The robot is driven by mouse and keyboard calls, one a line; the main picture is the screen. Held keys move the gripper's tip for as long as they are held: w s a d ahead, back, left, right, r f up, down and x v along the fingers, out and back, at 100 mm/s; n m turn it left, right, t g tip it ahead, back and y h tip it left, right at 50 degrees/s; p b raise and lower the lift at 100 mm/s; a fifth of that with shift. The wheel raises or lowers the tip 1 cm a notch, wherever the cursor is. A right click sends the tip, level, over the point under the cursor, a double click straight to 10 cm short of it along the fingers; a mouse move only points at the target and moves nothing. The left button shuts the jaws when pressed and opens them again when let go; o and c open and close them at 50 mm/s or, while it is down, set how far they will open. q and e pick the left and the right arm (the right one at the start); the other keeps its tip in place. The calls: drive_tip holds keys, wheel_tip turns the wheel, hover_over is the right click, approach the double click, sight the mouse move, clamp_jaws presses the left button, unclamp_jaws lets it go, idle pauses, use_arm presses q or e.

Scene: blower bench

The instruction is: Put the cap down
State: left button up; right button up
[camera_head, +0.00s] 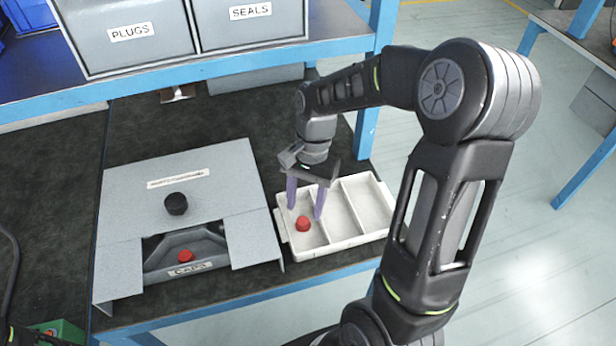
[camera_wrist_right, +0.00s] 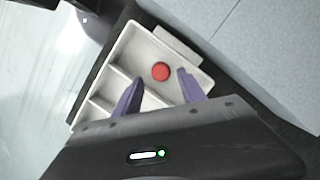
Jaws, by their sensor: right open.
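A red cap (camera_head: 303,223) lies in the left compartment of the white tray (camera_head: 345,243). In the right wrist view the cap (camera_wrist_right: 160,71) sits on the compartment floor, beyond the fingertips. My right gripper (camera_head: 305,212) is open above that compartment, with its purple fingers apart and nothing between them. The fingers also show in the right wrist view (camera_wrist_right: 158,77). Another red cap (camera_head: 186,256) is in the opening of the grey box labelled CAPS (camera_head: 120,200). My left gripper is not in view.
A black knob (camera_head: 176,204) stands on top of the grey box, left of the tray. Grey bins labelled PLUGS (camera_head: 130,50) and SEALS (camera_head: 250,30) stand on the blue-edged shelf behind. The tray's middle and right compartments look empty.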

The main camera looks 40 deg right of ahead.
drive_tip(key=v, duration=0.8)
drive_tip(key=shift+r, duration=0.2)
idle(1.4)
